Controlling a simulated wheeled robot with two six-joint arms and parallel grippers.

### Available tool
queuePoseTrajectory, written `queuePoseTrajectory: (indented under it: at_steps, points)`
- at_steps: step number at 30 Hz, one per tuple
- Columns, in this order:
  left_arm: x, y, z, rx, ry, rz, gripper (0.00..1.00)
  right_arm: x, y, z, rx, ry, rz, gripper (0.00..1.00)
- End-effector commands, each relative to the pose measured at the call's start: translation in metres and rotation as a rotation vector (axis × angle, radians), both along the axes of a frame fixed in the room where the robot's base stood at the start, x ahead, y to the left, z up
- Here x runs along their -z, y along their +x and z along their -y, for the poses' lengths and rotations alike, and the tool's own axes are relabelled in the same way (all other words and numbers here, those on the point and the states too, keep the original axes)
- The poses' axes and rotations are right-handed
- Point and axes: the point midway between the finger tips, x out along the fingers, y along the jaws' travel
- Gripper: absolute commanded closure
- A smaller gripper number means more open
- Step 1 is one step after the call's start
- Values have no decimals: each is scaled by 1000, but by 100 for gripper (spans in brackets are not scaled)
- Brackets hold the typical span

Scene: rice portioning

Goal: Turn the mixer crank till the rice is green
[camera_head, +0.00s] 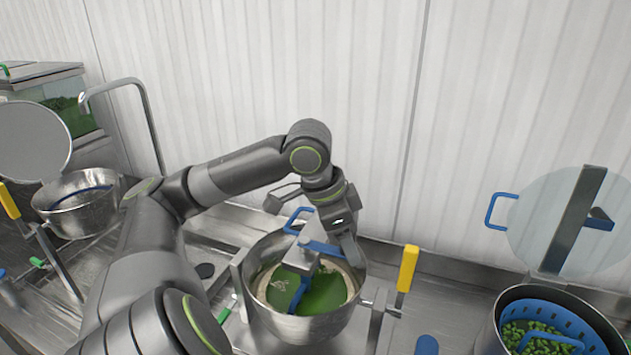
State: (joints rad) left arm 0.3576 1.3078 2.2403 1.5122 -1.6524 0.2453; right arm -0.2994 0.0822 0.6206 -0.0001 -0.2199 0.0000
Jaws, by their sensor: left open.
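The mixer is a steel bowl (300,328) in the middle of the counter. Green liquid or green-coloured rice (325,293) lies in it, with a paler whitish band along the inner wall. A blue paddle (298,293) dips into the green. Above the bowl are a grey mixer head and blue crank parts (320,248), with a blue loop (297,218) beside them. My left gripper (346,246) reaches down over the bowl at the crank. It is open; its fingertips are partly hidden, and I cannot tell whether they touch the crank. My right gripper is out of view.
A yellow lever (407,268) stands right of the bowl. At the right is a pot with a blue basket (560,318) of green pieces, its lid (540,220) raised. Another steel bowl (75,215) and a green-filled glass tank (62,100) stand left. A corrugated wall closes the back.

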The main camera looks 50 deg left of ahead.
Motion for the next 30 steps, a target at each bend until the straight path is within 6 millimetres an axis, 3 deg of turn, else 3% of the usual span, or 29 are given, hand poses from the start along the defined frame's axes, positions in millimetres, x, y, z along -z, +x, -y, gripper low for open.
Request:
queuePoseTrajectory:
  at_steps: [14,30]
  points:
    - [14,0,0,0,1,-1,42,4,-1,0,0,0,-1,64]
    - [10,0,0,0,1,-1,42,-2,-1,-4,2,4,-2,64]
